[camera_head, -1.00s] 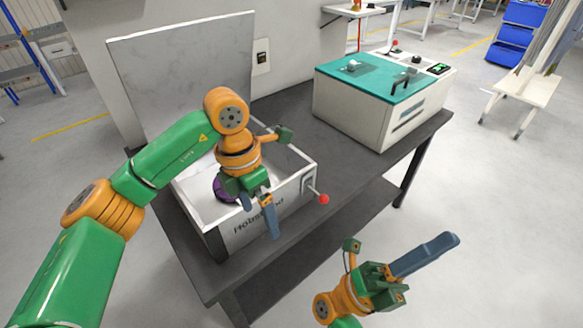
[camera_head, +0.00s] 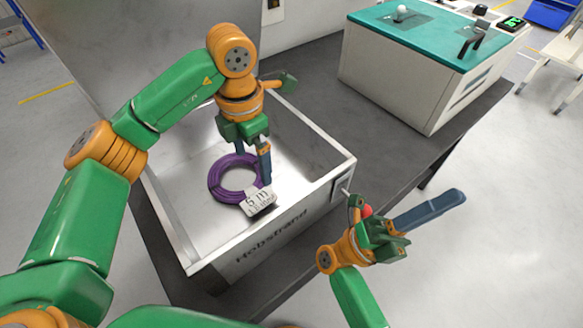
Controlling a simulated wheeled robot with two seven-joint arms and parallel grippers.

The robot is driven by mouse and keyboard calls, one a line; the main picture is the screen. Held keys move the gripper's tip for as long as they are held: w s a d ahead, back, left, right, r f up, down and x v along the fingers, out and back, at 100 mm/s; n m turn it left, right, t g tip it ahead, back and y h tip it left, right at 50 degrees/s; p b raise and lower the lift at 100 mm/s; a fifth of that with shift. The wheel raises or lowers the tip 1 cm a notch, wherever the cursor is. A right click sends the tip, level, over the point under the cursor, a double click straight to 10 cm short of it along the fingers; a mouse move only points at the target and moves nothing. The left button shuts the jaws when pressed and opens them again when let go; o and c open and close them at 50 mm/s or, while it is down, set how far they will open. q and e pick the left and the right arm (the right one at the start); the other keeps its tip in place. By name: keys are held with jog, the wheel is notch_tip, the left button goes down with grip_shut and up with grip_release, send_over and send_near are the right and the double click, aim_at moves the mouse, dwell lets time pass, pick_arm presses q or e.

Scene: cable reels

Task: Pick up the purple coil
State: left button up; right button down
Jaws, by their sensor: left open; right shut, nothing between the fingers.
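The purple coil (camera_head: 216,184) lies flat on the floor of an open white box (camera_head: 318,196), with a white "5 m" label (camera_head: 258,202) on its front right part. My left gripper (camera_head: 253,172) points down into the box, open, with its two blue fingers over the coil's far right side. One finger is in front of the coil's right rim; I cannot tell whether it touches. My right gripper (camera_head: 455,197) is shut and empty, in front of the box to the right, with its fingers pointing right.
The box stands on a dark table (camera_head: 395,150) with its lid (camera_head: 95,50) raised at the back. A white machine with a teal top (camera_head: 425,32) stands at the back right.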

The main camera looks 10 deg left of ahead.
aim_at(256, 196)
pick_arm(q)
jog(key=f+p, duration=0.1)
jog(key=f, duration=0.3)
jog(key=f+p, duration=0.1)
jog(key=f, duration=0.3)
jog(key=f+p, duration=0.1)
jog(key=f, duration=0.3)
jog(key=shift+s+a, duration=0.2)
jog(key=shift+a, duration=0.2)
jog(key=shift+w, duration=0.1)
grip_shut()
